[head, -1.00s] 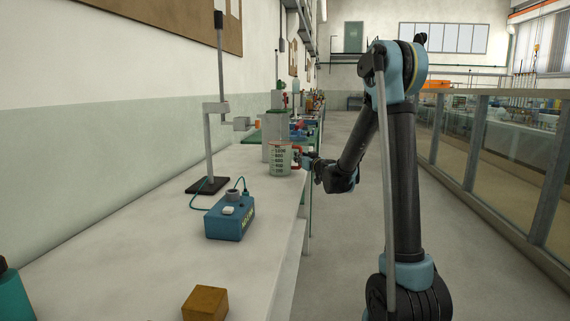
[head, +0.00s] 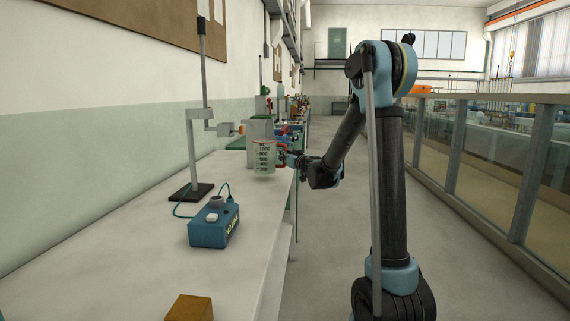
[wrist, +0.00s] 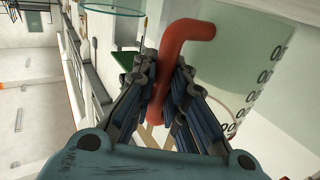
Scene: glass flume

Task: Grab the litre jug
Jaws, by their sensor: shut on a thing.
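The litre jug (head: 264,162) is a clear, greenish beaker with dark graduation marks and a red handle. It is upright at the right edge of the bench, seemingly held slightly above the top. My gripper (head: 287,160) reaches in from the right at the handle side. In the wrist view the fingers of my gripper (wrist: 165,85) are closed around the red handle (wrist: 170,65). The jug's clear wall (wrist: 235,65) with its marks fills the right side there, partly cut off by the frame.
On the pale bench (head: 140,255) are a blue box with a cable (head: 212,226), a clamp stand (head: 197,140) and a brown block (head: 190,308). A grey block (head: 260,128) stands behind the jug. A glass flume (head: 500,165) runs along the right, with clear floor between.

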